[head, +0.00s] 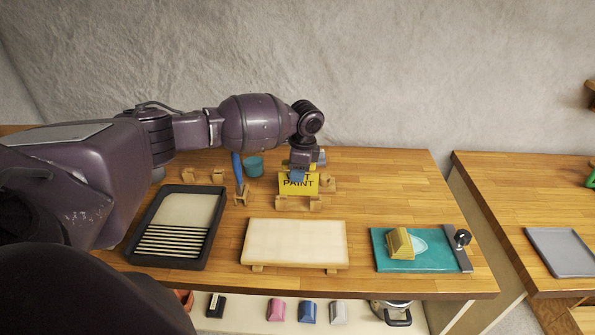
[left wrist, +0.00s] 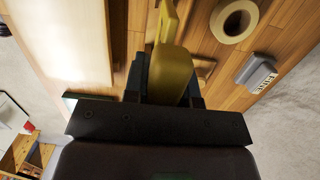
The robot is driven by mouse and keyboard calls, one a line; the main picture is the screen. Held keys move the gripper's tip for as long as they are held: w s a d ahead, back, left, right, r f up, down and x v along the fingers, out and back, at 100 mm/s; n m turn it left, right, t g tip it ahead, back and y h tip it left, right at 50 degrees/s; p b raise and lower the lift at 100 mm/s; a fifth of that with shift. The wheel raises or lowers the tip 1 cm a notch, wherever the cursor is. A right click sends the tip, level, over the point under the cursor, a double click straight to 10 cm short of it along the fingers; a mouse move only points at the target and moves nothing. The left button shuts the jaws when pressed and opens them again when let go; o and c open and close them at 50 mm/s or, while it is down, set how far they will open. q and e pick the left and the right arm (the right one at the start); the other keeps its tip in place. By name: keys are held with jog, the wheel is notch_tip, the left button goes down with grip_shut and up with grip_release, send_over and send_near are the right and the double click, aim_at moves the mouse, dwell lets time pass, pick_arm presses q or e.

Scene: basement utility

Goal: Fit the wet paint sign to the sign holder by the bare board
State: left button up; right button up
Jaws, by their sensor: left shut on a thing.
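The yellow wet paint sign (head: 298,188) is upright below my left gripper (head: 298,174), with PAINT readable and the upper word partly covered. The gripper is shut on the sign; in the left wrist view a yellow piece (left wrist: 172,75) sits between its fingers (left wrist: 168,85). Wooden blocks (head: 281,203) stand just below the sign, behind the bare board (head: 295,243), and look like the sign holder. I cannot tell whether the sign's lower edge touches them. The pale board rests on wooden feet and also shows in the left wrist view (left wrist: 68,40). My right gripper is out of view.
A black paint tray (head: 145,254) lies left of the board. A blue-handled tool (head: 237,165) and teal cup (head: 253,166) stand behind. A tape roll (left wrist: 236,20) shows near the gripper.

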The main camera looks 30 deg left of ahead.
aim_at(296, 194)
pick_arm(q)
jog(key=shift+f+b, duration=0.4)
jog(key=shift+f, duration=1.95)
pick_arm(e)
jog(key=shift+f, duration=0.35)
pick_arm(q)
jog(key=o, duration=1)
jog(key=shift+r, duration=0.1)
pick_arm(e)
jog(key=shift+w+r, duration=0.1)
pick_arm(q)
jog(key=r, duration=0.7)
jog(key=d+r, duration=0.1)
jog(key=r, duration=0.2)
jog(key=shift+w+d+r+b, duration=0.1)
jog(key=shift+w+r+b, duration=0.2)
jog(key=shift+w+b, duration=0.1)
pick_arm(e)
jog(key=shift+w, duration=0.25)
pick_arm(q)
jog(key=shift+s, duration=0.1)
